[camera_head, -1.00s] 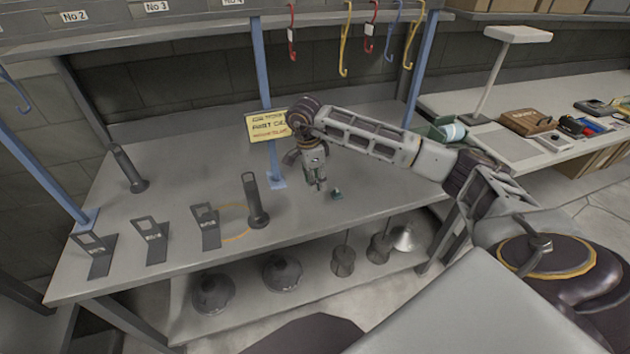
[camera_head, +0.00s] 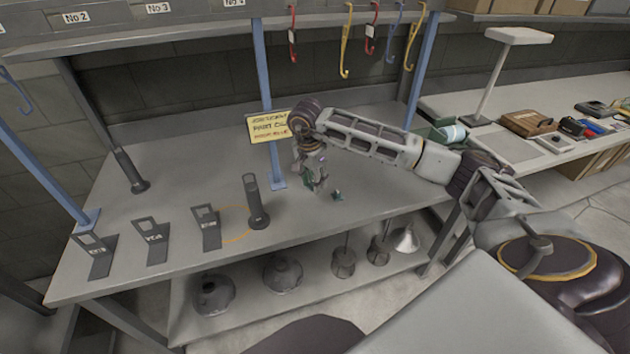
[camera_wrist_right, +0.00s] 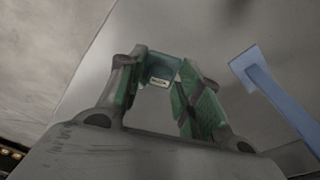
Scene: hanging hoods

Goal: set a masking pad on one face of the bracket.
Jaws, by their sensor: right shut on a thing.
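My right gripper (camera_head: 318,182) is low over the bench, right of the yellow sign. Its fingers have green inner faces in the right wrist view (camera_wrist_right: 160,90). They are shut on a teal piece (camera_wrist_right: 160,70) with a small white label, which looks like the masking pad. In the head view a small dark-green piece (camera_head: 337,196) shows beside the fingertips; I cannot tell whether it is the same piece. Three dark angled pieces with windows and labels, bracket-like, stand at left: one (camera_head: 97,255), a second (camera_head: 152,242), a third (camera_head: 207,229). My left gripper is out of view.
Blue posts and a yellow sign (camera_head: 268,127) rise near my arm. Coloured hooks hang above. Several hoods sit on the lower shelf.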

